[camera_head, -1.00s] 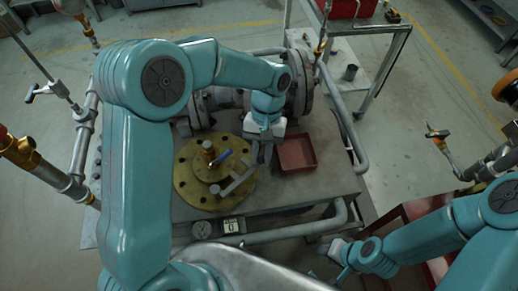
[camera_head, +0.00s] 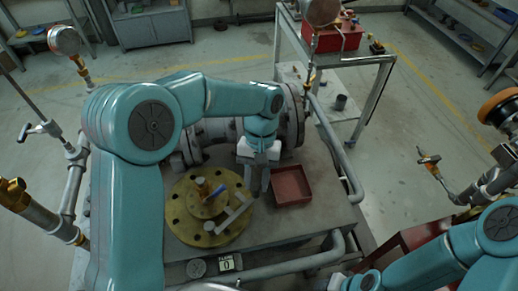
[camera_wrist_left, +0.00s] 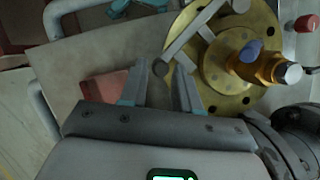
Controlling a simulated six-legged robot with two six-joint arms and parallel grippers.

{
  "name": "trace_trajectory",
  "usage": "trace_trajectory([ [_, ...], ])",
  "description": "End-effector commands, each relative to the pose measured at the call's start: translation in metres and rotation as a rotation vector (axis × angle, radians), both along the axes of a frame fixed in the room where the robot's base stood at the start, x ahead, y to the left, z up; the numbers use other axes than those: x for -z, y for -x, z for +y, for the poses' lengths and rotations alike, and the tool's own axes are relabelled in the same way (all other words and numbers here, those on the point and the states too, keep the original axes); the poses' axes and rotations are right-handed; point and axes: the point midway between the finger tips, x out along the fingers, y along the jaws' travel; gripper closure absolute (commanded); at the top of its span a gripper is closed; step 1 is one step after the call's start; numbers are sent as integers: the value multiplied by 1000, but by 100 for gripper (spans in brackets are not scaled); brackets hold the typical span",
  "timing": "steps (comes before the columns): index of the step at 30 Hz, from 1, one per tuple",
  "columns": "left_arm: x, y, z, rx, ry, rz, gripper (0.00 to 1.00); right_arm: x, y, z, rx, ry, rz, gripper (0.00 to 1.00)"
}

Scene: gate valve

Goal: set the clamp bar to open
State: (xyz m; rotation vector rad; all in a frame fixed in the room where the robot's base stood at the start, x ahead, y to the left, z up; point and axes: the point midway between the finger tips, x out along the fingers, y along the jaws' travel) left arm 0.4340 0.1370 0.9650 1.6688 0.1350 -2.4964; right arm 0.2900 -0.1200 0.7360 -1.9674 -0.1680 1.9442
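The clamp bar (camera_head: 232,213) is a grey bar lying across the front right of the round brass-coloured flange (camera_head: 180,222). In the left wrist view the bar (camera_wrist_left: 190,37) runs diagonally over the flange's left side, beyond my fingertips. My left gripper (camera_head: 257,188) is above the bench between the flange and a red tray, pointing down. In the left wrist view its two fingers (camera_wrist_left: 160,75) are apart with nothing between them, and the bar is clear of them. My right gripper (camera_head: 334,283) is at the bottom edge, mostly cut off, so its fingers cannot be judged.
A brass fitting with a blue lever (camera_head: 216,192) stands on the flange. The red tray (camera_head: 291,186) sits to the right of my left gripper. Large grey flanged pipework (camera_head: 292,120) lies behind. A gauge and a small display (camera_head: 228,264) are at the bench front.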

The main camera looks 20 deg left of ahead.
Motion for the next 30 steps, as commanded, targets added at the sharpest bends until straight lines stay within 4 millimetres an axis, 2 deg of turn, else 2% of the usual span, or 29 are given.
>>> trace_trajectory([
  [9,-80,-33,5,0,1,-7,68,0,0,0,0,0,0,59],
  [15,-113,-46,7,-1,0,-3,68,-5,0,0,0,0,0,59],
  [21,-124,-50,8,0,0,-1,68,-6,0,0,0,0,0,59],
  [30,-125,-50,8,0,0,-2,68,-6,0,0,0,0,0,59],
])
